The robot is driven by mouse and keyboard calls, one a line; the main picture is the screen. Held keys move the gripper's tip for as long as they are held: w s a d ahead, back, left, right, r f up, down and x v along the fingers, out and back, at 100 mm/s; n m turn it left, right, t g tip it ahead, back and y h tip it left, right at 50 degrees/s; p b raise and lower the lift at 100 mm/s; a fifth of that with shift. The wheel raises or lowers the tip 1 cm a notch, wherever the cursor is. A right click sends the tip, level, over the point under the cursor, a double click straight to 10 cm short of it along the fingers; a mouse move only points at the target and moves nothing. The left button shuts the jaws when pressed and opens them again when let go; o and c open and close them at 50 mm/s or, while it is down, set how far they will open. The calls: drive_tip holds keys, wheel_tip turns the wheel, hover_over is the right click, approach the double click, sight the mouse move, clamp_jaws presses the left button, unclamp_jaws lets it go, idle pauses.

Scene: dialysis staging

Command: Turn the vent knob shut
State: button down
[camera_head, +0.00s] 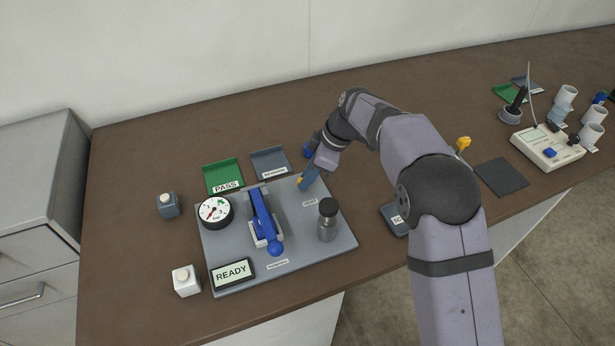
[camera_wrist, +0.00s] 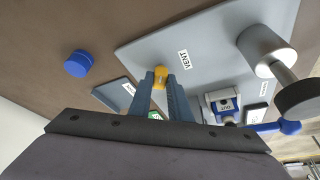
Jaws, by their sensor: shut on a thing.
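The vent knob (camera_wrist: 159,77) is a small yellow knob at the edge of the grey board, by the VENT label (camera_wrist: 184,60). My gripper (camera_wrist: 160,82) is shut on it, with one blue finger on each side. In the head view my gripper (camera_head: 304,183) reaches down to the board's back right part.
Green (camera_head: 222,174) and grey (camera_head: 270,161) trays stand behind. A blue round object (camera_wrist: 78,64) lies off the board.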

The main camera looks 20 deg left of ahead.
drive_tip(key=n+p, duration=0.1)
drive_tip(key=n+g+p, duration=0.1)
drive_tip(key=n+p, duration=0.1)
drive_tip(key=shift+w+r+n+h, duration=0.15)
drive_tip(key=shift+n+h, duration=0.15)
drive_tip(key=n+g+p, duration=0.1)
drive_tip(key=n+p, duration=0.1)
drive_tip(key=shift+w+a+n, duration=0.1)
drive_tip(key=shift+n, duration=0.2)
drive_tip(key=shift+f+n+h+p, duration=0.2)
drive_tip(key=shift+n+h+p, duration=0.1)
drive_tip(key=shift+h+p, duration=0.15)
drive_tip(key=c, duration=1.6)
unclamp_jaws()
drive_tip(key=shift+c, duration=0.2)
drive_tip(key=shift+w+r, duration=0.1)
drive_tip(key=shift+r, duration=0.1)
